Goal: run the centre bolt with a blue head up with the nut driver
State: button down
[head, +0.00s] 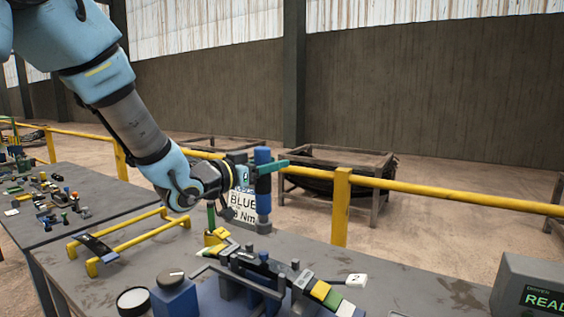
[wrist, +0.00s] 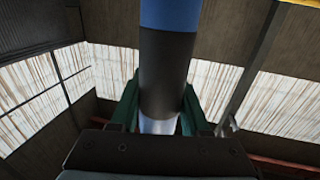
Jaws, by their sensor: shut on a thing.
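My gripper (head: 264,168) has green fingers and is shut on the nut driver (head: 263,156), an upright tool with a blue top and a dark middle. In the wrist view the driver (wrist: 168,70) stands between both fingers, with a pale metallic part low down. Its lower end in the head view is beside a sign and just above or at a blue-grey base; I cannot tell if they touch. The spring rack (head: 232,288) is in front on the bench. A small blue piece (head: 263,256) at its middle may be the centre bolt's head; it is too small to be sure.
A sign reading "BLUE" and "8 Nm" (head: 241,206) stands behind the rack. A green-handled tool (head: 211,216), a yellow stand (head: 128,243) and a blue box with a knob (head: 174,295) are left. A display box (head: 535,290) is right.

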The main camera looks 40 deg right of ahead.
jog(key=shift+a+b, duration=0.1)
jog(key=shift+b, duration=0.2)
notch_tip(320, 180, down, 5)
jog(key=b, duration=0.5)
jog(key=shift+f, duration=0.2)
jog(key=shift+b, duration=0.4)
dwell(1.8)
jog(key=c, duration=1)
grip_release()
grip_shut()
